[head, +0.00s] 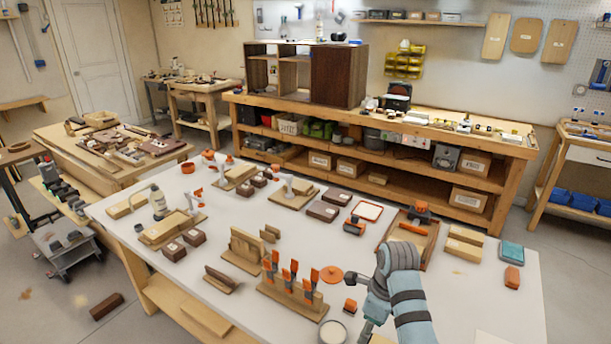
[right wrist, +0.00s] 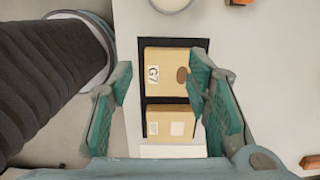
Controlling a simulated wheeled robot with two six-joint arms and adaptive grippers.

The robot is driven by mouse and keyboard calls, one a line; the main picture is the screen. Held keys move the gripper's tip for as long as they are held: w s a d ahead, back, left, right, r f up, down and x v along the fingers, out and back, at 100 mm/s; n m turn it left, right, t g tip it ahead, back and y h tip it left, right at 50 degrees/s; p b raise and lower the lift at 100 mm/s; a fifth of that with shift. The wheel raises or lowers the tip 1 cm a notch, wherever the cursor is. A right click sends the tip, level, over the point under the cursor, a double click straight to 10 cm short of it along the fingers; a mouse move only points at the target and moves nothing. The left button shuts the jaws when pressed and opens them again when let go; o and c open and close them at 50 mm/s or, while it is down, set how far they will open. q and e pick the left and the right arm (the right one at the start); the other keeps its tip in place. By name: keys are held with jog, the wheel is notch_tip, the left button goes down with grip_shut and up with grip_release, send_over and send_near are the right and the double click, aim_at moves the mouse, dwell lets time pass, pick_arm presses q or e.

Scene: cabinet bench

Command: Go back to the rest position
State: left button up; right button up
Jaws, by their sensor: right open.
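My right arm reaches in from the bottom right in the head view, with its gripper (head: 370,328) low over the front of the white table (head: 490,290). In the right wrist view the right gripper (right wrist: 163,88) is open, its two teal fingers wide apart. Between and beyond the fingers are a tan box marked G7 (right wrist: 165,72) and a second tan box (right wrist: 167,121) in a dark-edged tray (right wrist: 143,97). Nothing is held between the fingers; I cannot tell the exact height above the boxes. My left gripper is not in view.
Near the right arm are a rack of orange-handled clamps (head: 290,290), a round white dish (head: 333,332) and an orange disc (head: 331,274). A wooden tray (head: 428,257) lies behind the arm. A teal box (head: 510,251) sits at right. The table's right front is mostly clear.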

jog(key=s+d+f+n, duration=0.1)
jog(key=s+f+n, duration=0.1)
jog(key=s+d+f+n, duration=0.1)
jog(key=s+f+n, duration=0.1)
jog(key=s+d+f+n, duration=0.2)
jog(key=f, duration=0.1)
jog(key=shift+s+t+h, duration=0.3)
jog(key=shift+s, duration=0.1)
jog(key=s+d+n+t+h, duration=0.1)
jog(key=s+d+n, duration=0.2)
jog(key=s+n, duration=0.8)
jog(key=s+d+n+t+h, duration=0.1)
jog(key=s+d+n, duration=0.2)
jog(key=s+n, duration=0.7)
jog(key=s+d+f+m+g, duration=0.1)
jog(key=s+f, duration=0.1)
jog(key=f, duration=0.8)
jog(key=s+d+f+m, duration=0.1)
jog(key=s+f, duration=0.1)
jog(key=f, duration=0.8)
jog(key=s+f+g, duration=0.1)
jog(key=s+f, duration=1.1)
jog(key=s, duration=0.1)
jog(key=shift+s+d+y, duration=0.25)
jog(key=shift+s+y, duration=0.05)
jog(key=shift+s, duration=0.1)
